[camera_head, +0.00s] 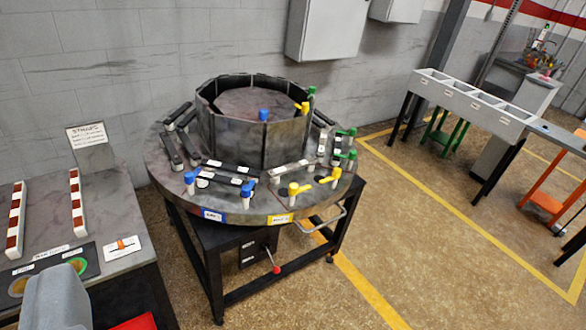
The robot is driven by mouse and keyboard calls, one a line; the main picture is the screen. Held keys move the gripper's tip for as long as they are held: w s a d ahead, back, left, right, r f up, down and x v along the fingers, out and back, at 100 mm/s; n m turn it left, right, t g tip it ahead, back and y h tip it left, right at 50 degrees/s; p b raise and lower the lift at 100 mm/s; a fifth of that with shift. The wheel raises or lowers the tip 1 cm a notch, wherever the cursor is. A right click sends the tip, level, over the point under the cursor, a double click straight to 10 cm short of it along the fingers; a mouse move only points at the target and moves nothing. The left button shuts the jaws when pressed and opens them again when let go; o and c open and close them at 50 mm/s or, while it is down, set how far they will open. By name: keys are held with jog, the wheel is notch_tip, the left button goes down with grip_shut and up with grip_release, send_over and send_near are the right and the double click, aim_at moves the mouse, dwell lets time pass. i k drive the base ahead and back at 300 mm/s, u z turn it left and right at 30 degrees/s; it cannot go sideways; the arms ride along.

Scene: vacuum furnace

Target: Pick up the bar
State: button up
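Several dark flat bars lie on the round grey turntable (165,180). Two red-and-white striped bars, a left one (16,220) and a right one (76,203), lie on the left table. The frame does not show which bar is meant. My gripper's fingers are not in view. A grey rounded shape, perhaps part of my arm, fills the bottom left corner.
A dark ring of panels (240,143) stands on the turntable, with blue, yellow and green clamps around it. The left table (115,215) holds a sign (87,135). A long grey trough bench (470,103) stands at right. Open floor (440,260) lies between, with yellow lines.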

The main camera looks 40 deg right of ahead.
aim_at(302, 164)
jog(key=k, duration=1)
jog(key=z, duration=1)
jog(key=i, duration=3.05)
jog(key=u, duration=0.8)
jog(key=k, duration=0.85)
jog(key=u, duration=0.15)
